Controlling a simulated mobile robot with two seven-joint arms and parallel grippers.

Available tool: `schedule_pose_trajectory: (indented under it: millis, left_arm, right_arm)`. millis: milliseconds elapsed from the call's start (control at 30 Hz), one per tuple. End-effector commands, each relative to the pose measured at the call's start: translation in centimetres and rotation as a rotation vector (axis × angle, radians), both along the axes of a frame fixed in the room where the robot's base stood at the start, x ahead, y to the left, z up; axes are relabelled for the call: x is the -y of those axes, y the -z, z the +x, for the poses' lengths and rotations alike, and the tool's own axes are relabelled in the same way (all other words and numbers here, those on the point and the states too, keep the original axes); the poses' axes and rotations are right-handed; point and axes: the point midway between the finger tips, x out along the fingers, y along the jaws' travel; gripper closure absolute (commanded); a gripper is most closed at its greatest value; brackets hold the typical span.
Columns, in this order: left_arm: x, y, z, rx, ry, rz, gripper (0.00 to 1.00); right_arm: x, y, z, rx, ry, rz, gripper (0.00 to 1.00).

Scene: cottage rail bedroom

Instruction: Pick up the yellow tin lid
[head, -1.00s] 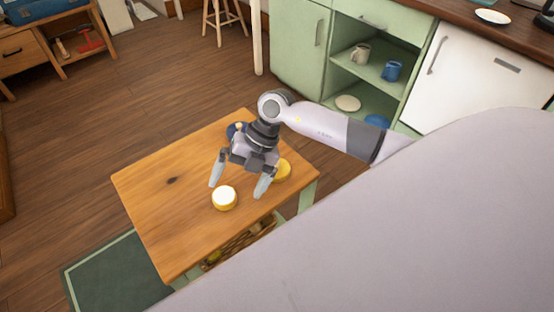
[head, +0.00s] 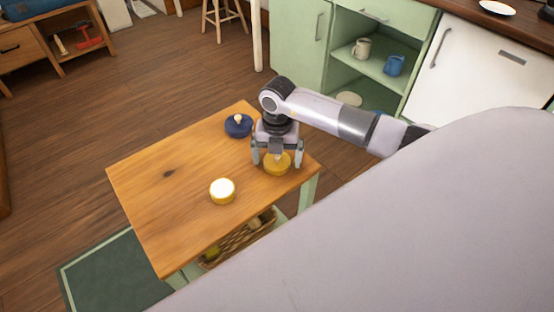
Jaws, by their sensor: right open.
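The yellow tin lid (head: 276,168) lies on the wooden table near its right corner. It is round and seems to have a small knob on top, partly covered by my gripper. My right gripper (head: 277,161) is over it, open, with one finger on the left side of the lid and one on the right. I cannot tell whether the fingers touch the lid. My left gripper is not in view.
On the table (head: 165,205) stand a round yellow tin with a pale top (head: 222,190) and a dark blue lid with a light knob (head: 238,126). A basket (head: 238,243) sits below the tabletop. Green cabinets (head: 299,40) stand behind. The table's left part is clear.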

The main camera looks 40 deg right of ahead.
Motion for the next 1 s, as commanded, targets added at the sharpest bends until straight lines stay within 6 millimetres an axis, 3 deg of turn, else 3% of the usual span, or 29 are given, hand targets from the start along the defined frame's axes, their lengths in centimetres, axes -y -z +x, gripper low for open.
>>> schedule_pose_trajectory:
  millis: [167, 333, 367, 767, 1000]
  left_arm:
    - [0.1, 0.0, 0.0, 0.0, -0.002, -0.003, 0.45]
    - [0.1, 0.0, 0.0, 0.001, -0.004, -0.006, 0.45]
    - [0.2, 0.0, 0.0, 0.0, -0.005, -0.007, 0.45]
    - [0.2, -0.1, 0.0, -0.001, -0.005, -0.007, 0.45]
    - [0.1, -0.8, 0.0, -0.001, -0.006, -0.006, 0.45]
  right_arm:
    - [0.0, 0.0, 0.0, 0.001, 0.0, 0.001, 0.0]
    - [0.0, 0.0, 0.0, 0.001, 0.0, 0.001, 0.52]
    - [0.0, 0.0, 0.0, 0.001, 0.0, 0.001, 0.55]
    - [0.0, -0.7, 0.1, 0.003, -0.001, 0.0, 0.55]
    - [0.1, -4.3, 0.2, 0.006, -0.001, 0.0, 0.55]
